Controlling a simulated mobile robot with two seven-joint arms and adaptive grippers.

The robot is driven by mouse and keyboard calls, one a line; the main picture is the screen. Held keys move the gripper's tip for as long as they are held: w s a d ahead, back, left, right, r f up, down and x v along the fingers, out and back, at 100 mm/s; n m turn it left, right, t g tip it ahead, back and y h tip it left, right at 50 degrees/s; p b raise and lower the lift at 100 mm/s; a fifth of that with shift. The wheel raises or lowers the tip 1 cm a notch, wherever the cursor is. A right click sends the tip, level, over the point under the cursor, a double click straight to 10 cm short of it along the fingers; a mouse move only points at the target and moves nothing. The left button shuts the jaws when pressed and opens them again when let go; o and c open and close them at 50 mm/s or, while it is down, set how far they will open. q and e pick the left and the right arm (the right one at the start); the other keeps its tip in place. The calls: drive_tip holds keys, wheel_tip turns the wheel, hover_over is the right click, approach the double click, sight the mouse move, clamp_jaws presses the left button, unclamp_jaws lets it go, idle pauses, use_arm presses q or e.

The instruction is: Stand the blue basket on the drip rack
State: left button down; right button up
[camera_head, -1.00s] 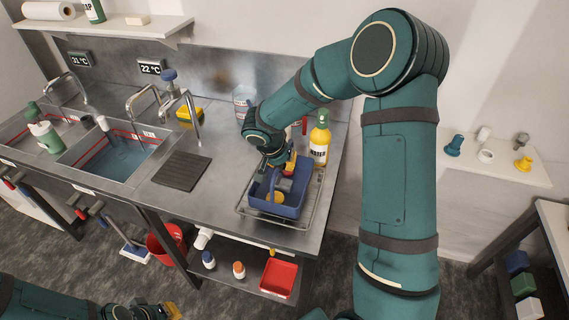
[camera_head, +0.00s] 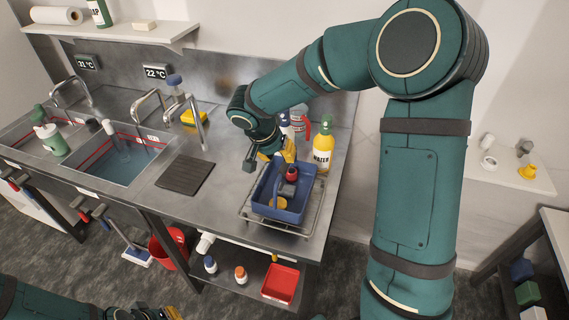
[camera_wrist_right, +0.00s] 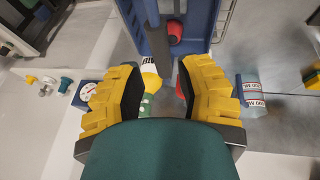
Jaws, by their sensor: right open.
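The blue basket (camera_head: 268,191) stands upright on the wire drip rack (camera_head: 306,231), at the right end of the steel bench. A red-topped thing and a yellow-orange thing show inside it. My right gripper (camera_head: 268,157) is open just behind the basket, apart from it as far as I can see. In the right wrist view its yellow fingers (camera_wrist_right: 160,95) are spread wide, with the basket (camera_wrist_right: 200,22) and a dark bar, probably its handle, beyond them. My left gripper (camera_head: 145,312) is at the bottom edge, partly cut off, its opening unclear.
A yellow water bottle (camera_head: 322,150) with a green top stands close behind the rack, near my right gripper. A dark ribbed mat (camera_head: 185,173) lies left of the rack, beside the sink (camera_head: 120,160). A red tray (camera_head: 281,283) is on the shelf below.

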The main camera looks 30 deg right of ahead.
drive_tip(key=shift+v, duration=1.8)
